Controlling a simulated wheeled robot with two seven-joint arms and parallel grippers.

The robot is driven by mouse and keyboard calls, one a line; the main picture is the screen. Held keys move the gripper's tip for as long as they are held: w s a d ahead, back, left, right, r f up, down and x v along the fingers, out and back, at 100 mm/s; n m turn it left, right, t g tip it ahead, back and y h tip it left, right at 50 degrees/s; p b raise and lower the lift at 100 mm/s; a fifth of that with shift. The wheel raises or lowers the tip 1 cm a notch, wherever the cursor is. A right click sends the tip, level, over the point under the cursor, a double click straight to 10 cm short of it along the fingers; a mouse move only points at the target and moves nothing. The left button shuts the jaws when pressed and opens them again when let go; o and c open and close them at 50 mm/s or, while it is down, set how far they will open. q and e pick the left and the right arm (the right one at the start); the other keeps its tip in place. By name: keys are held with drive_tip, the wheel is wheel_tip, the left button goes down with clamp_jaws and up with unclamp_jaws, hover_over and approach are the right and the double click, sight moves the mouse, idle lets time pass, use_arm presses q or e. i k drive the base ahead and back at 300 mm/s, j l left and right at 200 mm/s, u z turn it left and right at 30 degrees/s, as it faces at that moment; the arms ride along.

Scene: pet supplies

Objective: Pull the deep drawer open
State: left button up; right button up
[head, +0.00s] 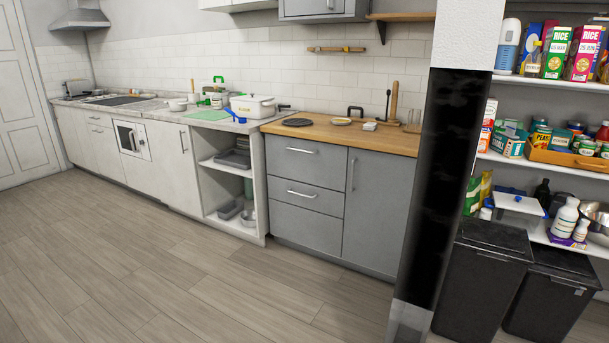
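A grey cabinet with a wooden top stands at the middle right of the head view, across the floor. Neither of my grippers is in view.
A grey door (374,210) adjoins the drawers. A white open-shelf unit (229,187) stands to their left. A dark upright (436,190) and black bins (483,282) stand at right. The wooden floor (190,285) before the drawers is clear.

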sight(321, 164)
drive_tip(key=i+j+u, duration=0.15)
drive_tip(key=i+u, duration=0.2)
drive_tip(key=i, duration=0.15)
drive_tip(key=i+u, duration=0.35)
drive_tip(key=i, duration=0.2)
drive_tip(key=i+u, duration=0.35)
drive_tip(key=i, duration=0.15)
drive_tip(key=i+z, duration=0.25)
drive_tip(key=i, duration=0.3)
drive_tip(key=i+z, duration=0.25)
drive_tip(key=i, duration=0.35)
drive_tip(key=i+j+z, duration=0.2)
drive_tip(key=i, duration=0.35)
